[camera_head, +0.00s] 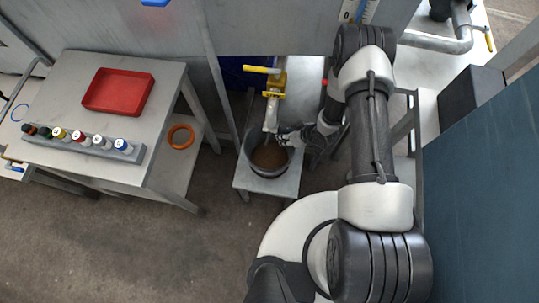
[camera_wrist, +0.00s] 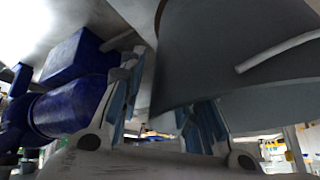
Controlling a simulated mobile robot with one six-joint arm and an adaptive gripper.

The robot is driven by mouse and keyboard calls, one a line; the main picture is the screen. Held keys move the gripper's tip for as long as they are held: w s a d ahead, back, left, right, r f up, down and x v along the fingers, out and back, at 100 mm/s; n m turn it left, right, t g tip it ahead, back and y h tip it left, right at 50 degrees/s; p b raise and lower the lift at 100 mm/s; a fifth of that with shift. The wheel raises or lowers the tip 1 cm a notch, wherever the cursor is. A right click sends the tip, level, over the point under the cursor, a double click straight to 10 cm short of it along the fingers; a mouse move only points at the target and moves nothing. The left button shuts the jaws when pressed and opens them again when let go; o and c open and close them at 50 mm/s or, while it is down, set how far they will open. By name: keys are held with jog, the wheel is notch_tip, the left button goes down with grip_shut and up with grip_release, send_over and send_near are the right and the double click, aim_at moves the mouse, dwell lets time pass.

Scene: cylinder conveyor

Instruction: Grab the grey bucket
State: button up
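The grey bucket (camera_head: 255,160) stands on a small low metal table under a tap, with brown contents inside. In the wrist view the bucket (camera_wrist: 225,50) fills the upper right, very close, with a light handle bar (camera_wrist: 280,50) across its side. My gripper (camera_head: 286,139) is at the bucket's upper right rim in the head view. In the wrist view my gripper (camera_wrist: 163,105) has its two blue-padded fingers apart. I cannot tell whether either finger touches the wall.
The pipe with a yellow-handled valve (camera_head: 272,85) hangs directly over the bucket. The low table (camera_head: 267,187) has little bare room. At left, a metal table (camera_head: 75,75) holds a red tray (camera_head: 118,91) and several bottles in a rack. An orange ring (camera_head: 180,137) lies on its shelf.

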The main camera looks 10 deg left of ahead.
jog(key=shift+c, duration=0.3)
grip_shut()
dwell(0.6)
